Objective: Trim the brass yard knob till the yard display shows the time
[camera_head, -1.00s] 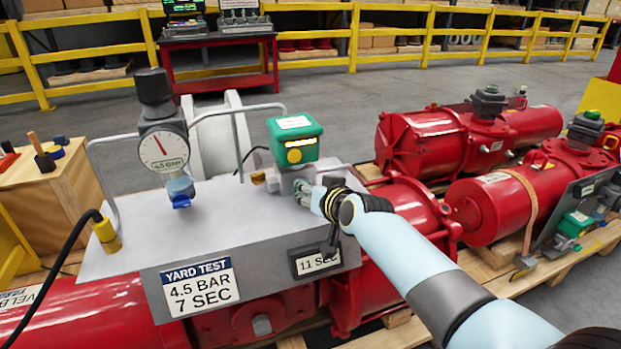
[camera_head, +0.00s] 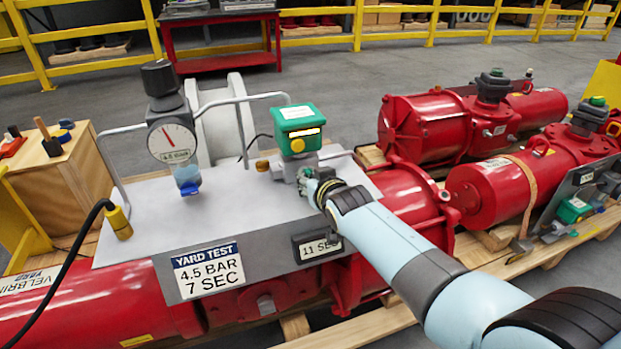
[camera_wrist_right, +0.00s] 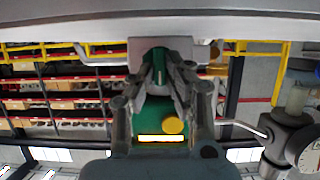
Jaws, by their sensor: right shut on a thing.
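The yard display (camera_head: 319,247) on the front of the grey panel reads 11 SEC; its right end is partly covered by my right arm. The yard test placard (camera_head: 208,272) reads 4.5 BAR, 7 SEC. The valve with a green cover (camera_head: 298,128) and a yellow button stands on the panel. In the right wrist view the gripper (camera_wrist_right: 160,78) closes in front of the green valve cover (camera_wrist_right: 160,122). My left gripper is not in view.
A pressure gauge (camera_head: 171,143) on a regulator (camera_head: 160,80) stands left of the valve, beside bent grey pipes. A brass fitting (camera_head: 262,165) sticks out left of the valve body. Red actuators (camera_head: 430,135) lie on pallets to the right. A wooden crate (camera_head: 60,180) stands left.

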